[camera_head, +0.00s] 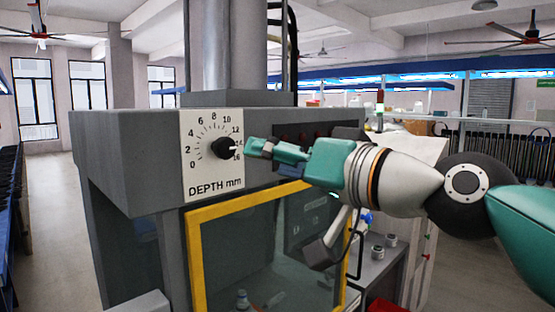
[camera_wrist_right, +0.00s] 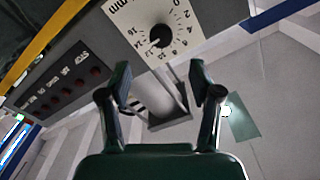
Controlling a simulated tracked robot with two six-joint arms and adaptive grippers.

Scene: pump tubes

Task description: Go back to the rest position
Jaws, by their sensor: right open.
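The machine's depth dial (camera_head: 222,148) is a black round knob on a white plate marked DEPTH mm. Its white mark points right, around 14 to 16. In the right wrist view the dial (camera_wrist_right: 160,36) is upside down at the top, beyond the fingertips. My right gripper (camera_head: 258,149) comes in from the right and is just right of the knob in the head view. In the wrist view its two green fingers (camera_wrist_right: 161,84) stand apart with nothing between them, and a gap shows between them and the knob. My left gripper is not in view.
Below the dial is a glass door with a yellow frame (camera_head: 194,262) and a grey handle (camera_head: 322,250). A row of red buttons (camera_wrist_right: 74,84) is beside the dial plate. Small jars (camera_head: 390,240) stand on a shelf at right. Open floor (camera_head: 55,230) lies left.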

